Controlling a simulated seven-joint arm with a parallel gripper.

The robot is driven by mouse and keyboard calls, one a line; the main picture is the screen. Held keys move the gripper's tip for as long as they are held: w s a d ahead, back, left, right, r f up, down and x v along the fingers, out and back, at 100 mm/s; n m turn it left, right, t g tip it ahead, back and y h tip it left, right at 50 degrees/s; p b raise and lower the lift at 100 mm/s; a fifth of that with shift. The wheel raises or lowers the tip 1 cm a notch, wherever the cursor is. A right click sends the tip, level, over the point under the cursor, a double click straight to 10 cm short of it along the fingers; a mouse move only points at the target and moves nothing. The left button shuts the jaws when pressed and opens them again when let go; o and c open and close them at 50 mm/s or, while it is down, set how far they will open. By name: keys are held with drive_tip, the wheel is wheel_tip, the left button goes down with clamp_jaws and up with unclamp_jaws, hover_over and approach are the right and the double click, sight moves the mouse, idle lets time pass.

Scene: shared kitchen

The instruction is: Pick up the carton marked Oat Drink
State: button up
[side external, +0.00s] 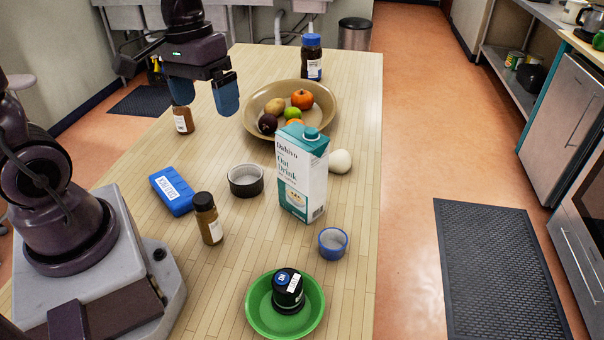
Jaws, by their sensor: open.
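The Oat Drink carton (302,180) stands upright on the wooden table, right of the middle. It is white and teal with a teal cap, and its label faces the camera. My gripper (204,98) is open, with blue fingertips pointing down. It hangs above the table at the upper left, apart from the carton, and looks empty. A small brown bottle (184,121) shows just below its left finger; I cannot tell how far apart they are in depth.
A fruit bowl (325,98) stands behind the carton, with a white egg-shaped thing (341,162) at its right. A blue cup (332,244) and green bowl (256,322) stand in front. A blue-lidded jar (311,62) stands behind.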

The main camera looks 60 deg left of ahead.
sight(320, 159)
drive_tip(key=w+a+f+n+t+h, duration=0.1)
drive_tip(key=w+a+f+n+h, duration=0.35)
drive_tip(key=f+n+h, duration=0.35)
drive_tip(key=w+a+f+n+t+h, duration=0.1)
drive_tip(key=w+a+f+n+h, duration=0.4)
drive_tip(key=f, duration=0.4)
drive_tip(key=w+r+n+t+h, duration=0.2)
drive_tip(key=w+r+n+h, duration=0.1)
drive_tip(key=h, duration=0.1)
drive_tip(key=x, duration=0.6)
drive_tip(key=shift+d, duration=0.4)
drive_tip(key=shift+f+x, duration=0.2)
drive_tip(key=shift+x, duration=1.3)
drive_tip(key=shift+f+x, duration=0.25)
drive_tip(key=shift+x, duration=1.3)
drive_tip(key=shift+s, duration=0.1)
clamp_jaws()
drive_tip(key=shift+r, duration=0.1)
